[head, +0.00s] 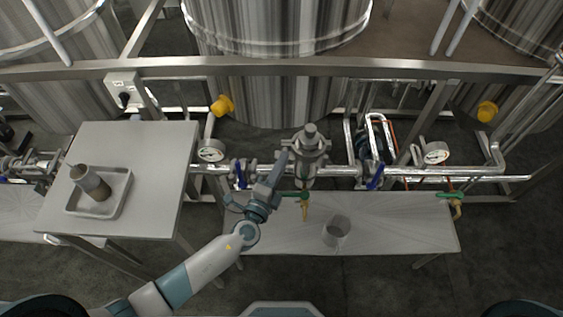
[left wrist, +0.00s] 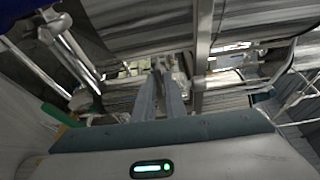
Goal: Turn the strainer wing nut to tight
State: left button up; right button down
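The strainer (head: 311,143) is a metal body with a rounded cap, set in the pipe line at the middle of the head view. I cannot make out its wing nut clearly. My left gripper (head: 283,157) reaches up from below, with its fingertips close to the strainer's left side; I cannot tell if they touch it. In the left wrist view the two long grey fingers (left wrist: 160,66) lie close together, with a narrow gap between them. Small pale metal parts show around their tips, and I cannot tell whether anything is held. My right gripper is out of view.
Blue-handled valves (head: 240,174) (head: 375,177) flank the strainer, with gauges (head: 211,150) (head: 435,153) farther out. A green-handled tap (head: 304,198) hangs below. A metal cup (head: 336,231) stands on the low bench (head: 400,230). A side table (head: 150,150) at left holds a tray (head: 124,196) with a jar.

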pick_arm(q)
grip_shut()
jog(key=shift+d+r+m+g+y+p, duration=0.2)
jog(key=shift+m+g+y+p, duration=0.3)
jog(key=shift+m+y+p, duration=1.1)
jog(key=shift+d+r+m+g+y+p, duration=0.15)
jog(key=shift+m+g+y+p, duration=0.4)
jog(key=shift+m+p, duration=1.9)
jog(key=shift+d+r+m+g+y+p, duration=0.2)
jog(key=shift+m+g+y+p, duration=0.25)
jog(key=shift+m+y+p, duration=1.5)
jog(key=shift+m+h+b, duration=0.35)
jog(key=shift+m+h, duration=0.15)
jog(key=shift+h, duration=0.3)
